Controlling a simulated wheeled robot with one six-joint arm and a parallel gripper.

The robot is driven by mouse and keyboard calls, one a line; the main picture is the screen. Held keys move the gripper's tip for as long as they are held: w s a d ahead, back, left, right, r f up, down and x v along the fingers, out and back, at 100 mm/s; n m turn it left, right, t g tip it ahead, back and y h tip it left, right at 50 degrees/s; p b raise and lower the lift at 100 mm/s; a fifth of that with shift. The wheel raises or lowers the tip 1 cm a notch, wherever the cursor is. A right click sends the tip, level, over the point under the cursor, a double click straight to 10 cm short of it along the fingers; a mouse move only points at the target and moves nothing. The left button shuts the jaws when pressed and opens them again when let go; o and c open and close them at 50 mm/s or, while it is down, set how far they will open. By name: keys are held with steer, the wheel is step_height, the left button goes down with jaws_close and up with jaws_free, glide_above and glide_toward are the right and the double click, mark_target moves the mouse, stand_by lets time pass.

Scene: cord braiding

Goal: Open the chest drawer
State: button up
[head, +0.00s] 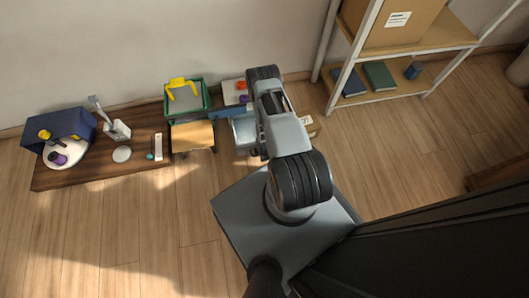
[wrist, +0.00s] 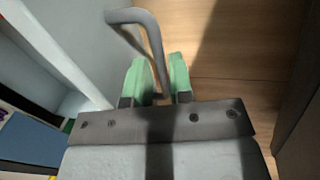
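In the wrist view, a grey bar handle (wrist: 151,45) stands out from a pale grey panel (wrist: 85,40), which looks like the drawer front. My gripper's green fingers (wrist: 160,82) are on either side of the bar, with almost no gap showing, so they look shut on it. In the head view, a pale blue-grey box-like thing (head: 243,134), likely the chest, shows left of my arm against the wall. My arm hides part of it, and my fingertips are hidden there. How far the drawer stands out cannot be told.
Left of the chest are a small wooden-topped piece (head: 192,136), a green-rimmed bin (head: 205,93) and a low wooden table (head: 102,168) with several objects. A metal shelf (head: 400,86) with books stands at the back right. The floor (head: 170,235) in front is clear.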

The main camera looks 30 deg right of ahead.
steer(key=shift+o, duration=1.3)
steer(key=shift+d, duration=0.15)
steer(key=shift+r, duration=0.1)
step_height(320, 180, up, 13)
steer(key=s+p, duration=0.2)
steer(key=p, duration=0.4)
steer(key=shift+s+a+r, duration=0.2)
steer(key=shift+s+a, duration=0.1)
steer(key=shift+a, duration=0.15)
